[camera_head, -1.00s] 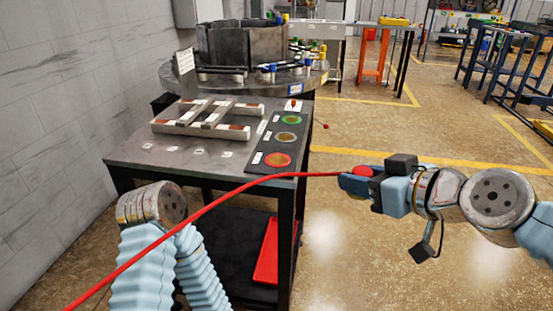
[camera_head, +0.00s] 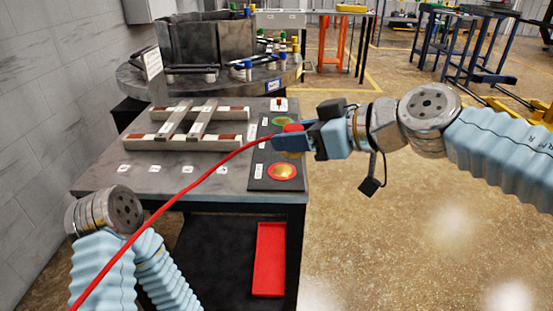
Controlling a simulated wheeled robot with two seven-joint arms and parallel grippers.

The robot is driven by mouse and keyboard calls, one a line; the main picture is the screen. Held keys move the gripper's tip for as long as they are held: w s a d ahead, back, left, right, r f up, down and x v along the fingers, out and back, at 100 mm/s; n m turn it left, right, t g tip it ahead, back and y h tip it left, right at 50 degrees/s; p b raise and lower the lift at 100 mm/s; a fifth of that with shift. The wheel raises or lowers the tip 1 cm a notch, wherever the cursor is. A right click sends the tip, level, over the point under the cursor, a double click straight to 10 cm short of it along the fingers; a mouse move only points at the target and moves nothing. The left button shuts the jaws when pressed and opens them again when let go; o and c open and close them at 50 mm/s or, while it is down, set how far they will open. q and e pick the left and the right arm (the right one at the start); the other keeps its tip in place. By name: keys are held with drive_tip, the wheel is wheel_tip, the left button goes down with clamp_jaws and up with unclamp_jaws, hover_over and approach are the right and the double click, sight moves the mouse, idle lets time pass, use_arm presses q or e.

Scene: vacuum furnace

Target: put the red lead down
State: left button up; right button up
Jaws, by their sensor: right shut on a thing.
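The red lead (camera_head: 172,202) runs from the lower left, across the front of the grey table, up to my right gripper. My right gripper (camera_head: 290,136) is shut on the lead's red end, above the right part of the table. It covers part of the dark strip (camera_head: 262,178) with coloured round pads. The red-ringed pad (camera_head: 283,171) shows just in front of the gripper, and the green-ringed pad (camera_head: 283,122) is partly hidden behind it. I cannot tell whether the lead touches the strip. My left arm shows at the lower left, but its gripper is not in view.
The grey table (camera_head: 160,180) bears a frame of pale bars (camera_head: 190,140) with dark red ends. Behind it is a round table (camera_head: 135,78) with a dark metal enclosure. A red tray (camera_head: 270,258) lies on the lower shelf. Open floor lies to the right.

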drive_tip(key=w+a+f, duration=0.1)
drive_tip(key=w+f, duration=0.2)
drive_tip(key=w, duration=0.2)
drive_tip(key=b, duration=0.3)
hover_over(283, 171)
drive_tip(key=f, duration=0.4)
drive_tip(key=shift+s+f, duration=0.2)
drive_tip(key=shift+f, duration=0.1)
drive_tip(key=f, duration=0.1)
drive_tip(key=f+b, duration=0.1)
drive_tip(key=f, duration=0.1)
drive_tip(key=shift+w+f, duration=0.25)
drive_tip(key=shift+r, duration=0.1)
drive_tip(key=o, duration=1.1)
drive_tip(key=shift+o, duration=0.2)
